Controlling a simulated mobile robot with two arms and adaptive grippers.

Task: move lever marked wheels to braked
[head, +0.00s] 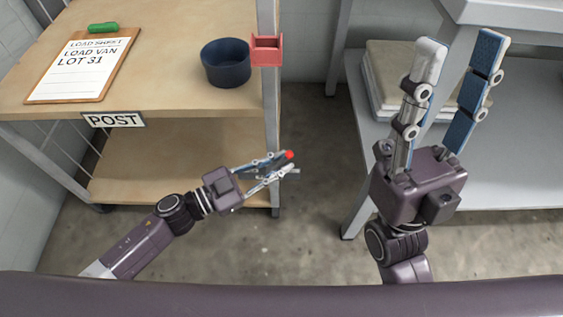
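A small lever with a red tip (289,155) shows at the front right leg of the wooden-shelved cart, low down. Any marking on it is too small to read or hidden. My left gripper (289,164) reaches in from the left, its fingers around or right beside the lever. The fingers hide most of the lever, and I cannot tell whether they grip it. My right gripper (458,55) is raised at the right, pointing up, with its two fingers wide apart and empty.
The cart's top shelf (170,75) holds a clipboard (80,70), a dark blue bowl (226,65) and a red holder (266,50) at its edge. A POST label (114,120) is on its front. A grey shelf unit (515,165) stands right, behind my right gripper. Floor (310,130) between is clear.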

